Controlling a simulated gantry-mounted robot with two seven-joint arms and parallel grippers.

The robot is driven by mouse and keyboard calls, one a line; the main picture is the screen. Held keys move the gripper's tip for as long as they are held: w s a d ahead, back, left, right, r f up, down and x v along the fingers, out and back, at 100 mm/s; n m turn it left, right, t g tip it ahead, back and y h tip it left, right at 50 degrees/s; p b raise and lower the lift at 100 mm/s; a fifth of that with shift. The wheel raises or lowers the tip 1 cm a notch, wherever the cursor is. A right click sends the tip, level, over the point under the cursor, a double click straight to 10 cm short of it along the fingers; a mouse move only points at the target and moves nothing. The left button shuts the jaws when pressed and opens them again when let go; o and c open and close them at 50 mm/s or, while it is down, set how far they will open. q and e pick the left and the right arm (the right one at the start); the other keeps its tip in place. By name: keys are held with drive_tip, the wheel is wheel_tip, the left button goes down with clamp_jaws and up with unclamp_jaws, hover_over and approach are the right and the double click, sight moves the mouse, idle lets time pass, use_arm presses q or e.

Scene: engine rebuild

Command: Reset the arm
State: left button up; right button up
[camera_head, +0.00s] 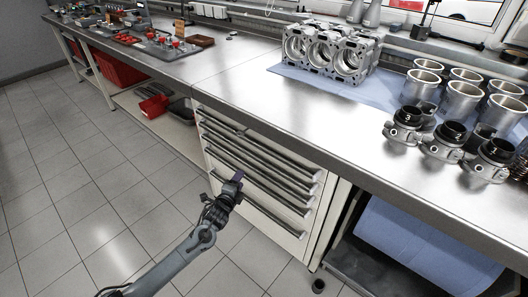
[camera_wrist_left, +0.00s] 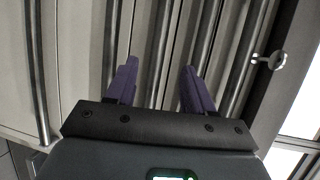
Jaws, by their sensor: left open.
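My left arm comes in from the lower left in the head view. My left gripper (camera_head: 237,178) is in front of the drawer cabinet (camera_head: 235,215), near its drawer handles. In the left wrist view the two purple fingers of my left gripper (camera_wrist_left: 158,88) stand apart with nothing between them. Behind them run the long metal drawer handles (camera_wrist_left: 236,62). I cannot tell whether the fingers touch a handle. My right gripper is not in either view.
The steel workbench (camera_head: 230,75) runs along the back. An engine block (camera_head: 330,52) stands on a blue mat (camera_head: 360,90). Several cylinder liners (camera_head: 461,98) and pistons (camera_head: 445,140) stand at the right. A red bin (camera_head: 152,106) sits on the lower shelf. The tiled floor (camera_head: 80,190) is clear at the left.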

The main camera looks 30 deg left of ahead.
use_arm(q)
drive_tip(key=s+d+f+g+p, duration=0.2)
drive_tip(key=s+d+f+p, duration=0.3)
drive_tip(key=s, duration=0.4)
drive_tip(key=s+d+r+n+g+h+p, duration=0.1)
drive_tip(key=s+d+r+n+g+p, duration=0.1)
drive_tip(key=s+d+r+p, duration=0.35)
drive_tip(key=s+d+r+n+g+h+p, duration=0.1)
drive_tip(key=s+d+r+n+g+p, duration=0.15)
drive_tip(key=s, duration=0.65)
drive_tip(key=s+d+r+n+g+h+p, duration=0.1)
drive_tip(key=s+d+r+n+p, duration=0.15)
drive_tip(key=s+d, duration=0.35)
drive_tip(key=s+r+n+g+p, duration=0.3)
drive_tip(key=s+r+n+g, duration=0.2)
drive_tip(key=s+r+n, duration=0.5)
wheel_tip(320, 180, up, 38)
drive_tip(key=m+p, duration=0.2)
drive_tip(key=p, duration=3.4)
drive_tip(key=shift+s+a+r, duration=0.2)
drive_tip(key=shift+s+a, duration=0.1)
drive_tip(key=shift+s, duration=0.15)
